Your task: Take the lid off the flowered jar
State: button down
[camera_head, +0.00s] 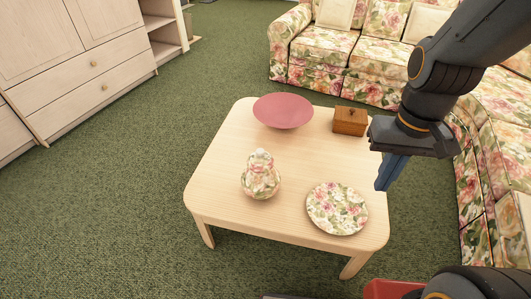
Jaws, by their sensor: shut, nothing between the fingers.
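The flowered jar (261,181) stands upright on the wooden table, left of the table's middle. Its flowered lid (261,160), with a pale knob on top, sits on the jar. My gripper (384,184) is above the right edge of the table, well to the right of the jar and apart from it. Its blue fingers point down and are shut, with nothing between them.
A pink bowl (283,111) and a small wooden box (350,121) stand at the table's (222,200) far side. A flowered plate (337,208) lies at the near right. A flowered sofa (325,45) stands behind and to the right. Part of a red object (392,289) shows at the bottom.

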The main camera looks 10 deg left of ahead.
aim_at(260, 162)
jog(key=z, duration=1.5)
jog(key=k, duration=1.65)
jog(key=u, duration=1.05)
jog(key=i, duration=0.45)
jog(key=z, duration=0.1)
